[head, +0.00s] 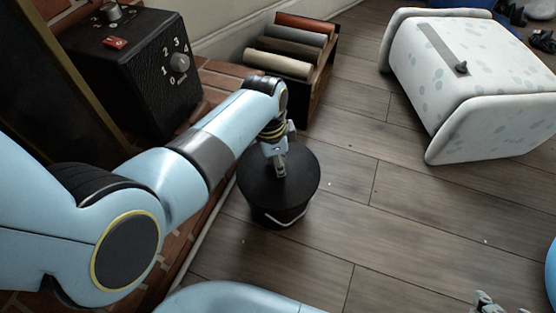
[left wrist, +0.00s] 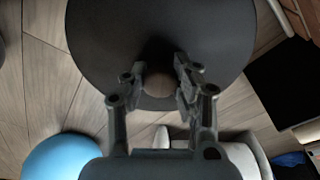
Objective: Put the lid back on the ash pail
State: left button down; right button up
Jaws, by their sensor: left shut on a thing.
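The dark round lid (head: 253,178) lies over the top of the black ash pail (head: 270,217) in the head view, and a pale wire handle shows on the pail's front side. I cannot tell whether the lid is fully seated. My left gripper (head: 281,172) reaches down onto the middle of the lid. In the left wrist view the gripper (left wrist: 158,76) is shut on the round brownish knob (left wrist: 158,84) of the lid (left wrist: 100,40). Part of my right gripper (head: 486,303) shows at the bottom right edge of the head view, cut off.
A black box with a numbered dial (head: 120,70) stands on the brick hearth at left. A crate (head: 320,85) of rolls stands behind the pail. A white spotted seat-like block (head: 475,85) is at right. The wooden floor (head: 390,220) right of the pail is mostly clear.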

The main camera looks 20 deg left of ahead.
pick_arm(q)
jog(key=shift+r+p, duration=0.1)
jog(key=shift+p, duration=0.45)
pick_arm(e)
jog(key=shift+w+r, duration=0.2)
jog(key=shift+r, duration=0.5)
dwell(0.3)
pick_arm(q)
jog(key=shift+f, duration=0.2)
pick_arm(e)
jog(key=shift+r, duration=0.15)
dwell(0.6)
pick_arm(q)
jog(key=shift+p, duration=0.3)
pick_arm(e)
jog(key=shift+w+r, duration=0.1)
jog(key=shift+r, duration=0.15)
dwell(0.4)
pick_arm(q)
jog(key=shift+c, duration=2.4)
grip_release()
jog(key=shift+r+p, duration=3.35)
jog(key=shift+r, duration=0.2)
pick_arm(e)
notch_tip(320, 180, up, 8)
jog(key=w+t, duration=0.1)
jog(key=w, duration=0.1)
jog(key=shift+r, duration=0.15)
